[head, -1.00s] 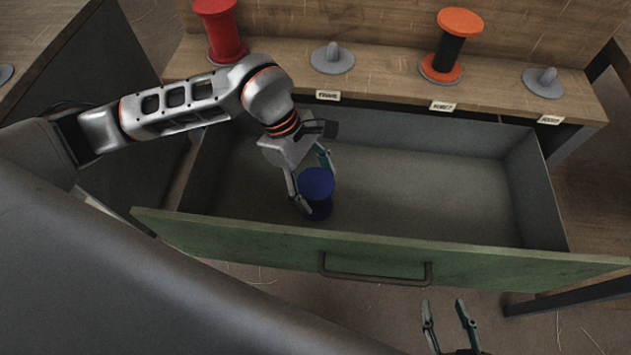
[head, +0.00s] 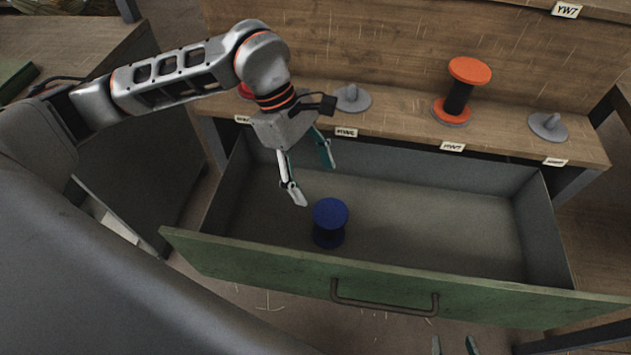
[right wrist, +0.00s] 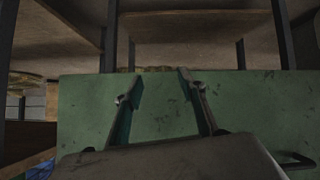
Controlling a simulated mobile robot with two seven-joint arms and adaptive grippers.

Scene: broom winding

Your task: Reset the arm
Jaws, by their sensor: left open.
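My left gripper (head: 312,179) is open and empty in the head view, above the open drawer. A blue spool (head: 330,222) stands upright on the drawer floor, just below and to the right of its fingertips, apart from them. My right gripper (head: 455,346) shows only its fingertips at the bottom edge of the head view. In the right wrist view its two fingers (right wrist: 155,92) are spread apart with nothing between them, in front of the green drawer face (right wrist: 240,100).
The open drawer (head: 400,290) has a green front with a handle. On the shelf behind stand an orange-and-black spool (head: 460,90), empty grey holders (head: 352,98) and (head: 548,126), and a red spool (head: 244,91) mostly hidden by my left arm. The drawer's right half is empty.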

